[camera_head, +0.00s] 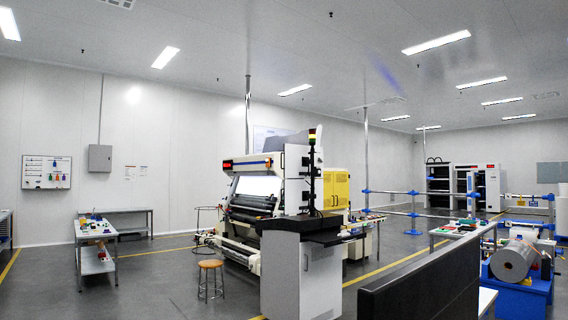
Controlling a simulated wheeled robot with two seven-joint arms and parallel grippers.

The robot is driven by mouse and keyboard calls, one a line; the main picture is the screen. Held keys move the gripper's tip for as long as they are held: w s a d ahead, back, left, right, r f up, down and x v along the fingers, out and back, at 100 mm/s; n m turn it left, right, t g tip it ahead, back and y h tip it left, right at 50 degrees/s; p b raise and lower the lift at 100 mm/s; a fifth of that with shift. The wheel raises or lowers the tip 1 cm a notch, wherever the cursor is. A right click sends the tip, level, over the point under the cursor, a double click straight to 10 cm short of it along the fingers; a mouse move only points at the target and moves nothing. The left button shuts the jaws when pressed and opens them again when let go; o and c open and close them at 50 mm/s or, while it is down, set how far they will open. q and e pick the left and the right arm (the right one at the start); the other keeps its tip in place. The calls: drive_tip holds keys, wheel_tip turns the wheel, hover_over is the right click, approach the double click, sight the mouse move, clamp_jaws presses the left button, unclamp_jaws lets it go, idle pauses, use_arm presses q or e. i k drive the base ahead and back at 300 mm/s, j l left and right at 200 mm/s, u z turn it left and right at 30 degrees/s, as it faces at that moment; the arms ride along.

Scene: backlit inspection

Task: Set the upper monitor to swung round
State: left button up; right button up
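No thing in view can be named with certainty as the upper monitor. A wide black flat panel (420,286) stands in the near foreground at the lower right, seen at a slant. I cannot tell whether it is a monitor. Across the room the inspection machine (262,202) has a brightly backlit panel (258,186) and rollers below it. A white cabinet with a black top (318,282) stands in front of the machine. Neither of my grippers shows in this view.
A wooden-topped stool (211,264) stands left of the cabinet. A white workbench (97,230) is at the left. A large roll on a blue stand (515,262) is at the right. Blue-jointed rails (412,215) run behind. Grey floor between bench and stool is open.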

sight(296, 156)
drive_tip(key=u, duration=0.15)
drive_tip(key=i+j+u, duration=0.2)
drive_tip(key=j, duration=0.25)
drive_tip(key=i+j+u, duration=0.2)
drive_tip(key=j, duration=0.2)
drive_tip(key=j+u, duration=0.2)
drive_tip(key=j, duration=0.2)
drive_tip(key=i+j+u, duration=0.3)
drive_tip(key=i+j, duration=0.15)
drive_tip(key=i, duration=0.2)
drive_tip(key=i+j+u, duration=0.1)
drive_tip(key=i, duration=0.35)
drive_tip(key=i+j+u, duration=0.1)
drive_tip(key=i+j, duration=0.15)
drive_tip(key=i, duration=0.25)
drive_tip(key=i+j+u, duration=0.15)
drive_tip(key=i, duration=0.35)
drive_tip(key=i+l+z, duration=0.15)
drive_tip(key=i+z, duration=0.65)
drive_tip(key=i+j+z, duration=0.1)
drive_tip(key=i+z, duration=0.3)
drive_tip(key=i+j+z, duration=0.25)
drive_tip(key=i+z, duration=0.15)
drive_tip(key=i+l+z, duration=0.4)
drive_tip(key=i, duration=0.15)
drive_tip(key=i+z, duration=0.4)
drive_tip(key=i, duration=0.15)
drive_tip(key=i+j+z, duration=0.1)
drive_tip(key=i+z, duration=0.35)
drive_tip(key=i, duration=0.1)
